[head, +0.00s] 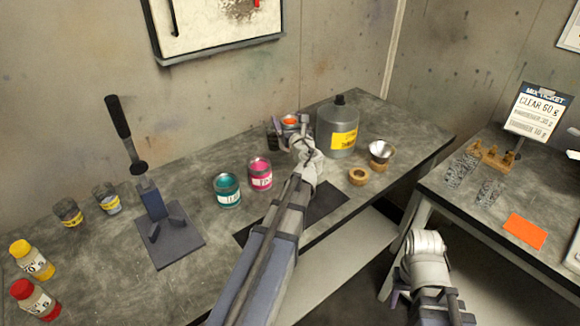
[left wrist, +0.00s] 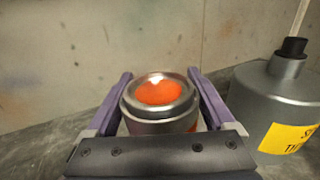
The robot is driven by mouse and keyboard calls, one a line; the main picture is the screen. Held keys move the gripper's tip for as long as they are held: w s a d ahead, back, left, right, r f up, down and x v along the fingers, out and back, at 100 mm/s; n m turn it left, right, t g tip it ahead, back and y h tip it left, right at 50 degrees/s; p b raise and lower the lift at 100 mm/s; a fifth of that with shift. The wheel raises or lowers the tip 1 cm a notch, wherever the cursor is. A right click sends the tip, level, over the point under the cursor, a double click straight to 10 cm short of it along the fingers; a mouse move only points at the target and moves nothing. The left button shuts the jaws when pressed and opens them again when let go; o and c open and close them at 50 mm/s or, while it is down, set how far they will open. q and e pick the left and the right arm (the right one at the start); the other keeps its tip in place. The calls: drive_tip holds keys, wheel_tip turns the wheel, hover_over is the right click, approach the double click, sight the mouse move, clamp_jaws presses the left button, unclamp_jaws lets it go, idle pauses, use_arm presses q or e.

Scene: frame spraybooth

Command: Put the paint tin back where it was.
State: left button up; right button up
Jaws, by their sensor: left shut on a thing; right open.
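An open paint tin with orange paint (head: 290,122) is at the back of the left workbench (head: 330,240), beside the grey thinner can. My left gripper (head: 290,134) is shut around it. In the left wrist view the orange tin (left wrist: 160,98) sits upright between the two purple fingers. I cannot tell whether its base touches the bench. A teal paint tin (head: 227,190) and a pink paint tin (head: 260,174) stand side by side nearer the front. My right gripper (head: 395,296) is open and low, in front of the gap between the benches; its fingertips are partly hidden.
The grey thinner can (head: 337,128) stands close right of the orange tin. A dark mat (head: 322,208) is at the front edge. A lever press (head: 152,200) and small jars (head: 68,212) are left.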

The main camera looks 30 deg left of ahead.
use_arm(q)
drive_tip(key=shift+f+b, duration=3.15)
wheel_tip(320, 180, down, 4)
drive_tip(key=b, duration=0.4)
drive_tip(key=shift+r, duration=0.15)
drive_tip(key=o, duration=1.5)
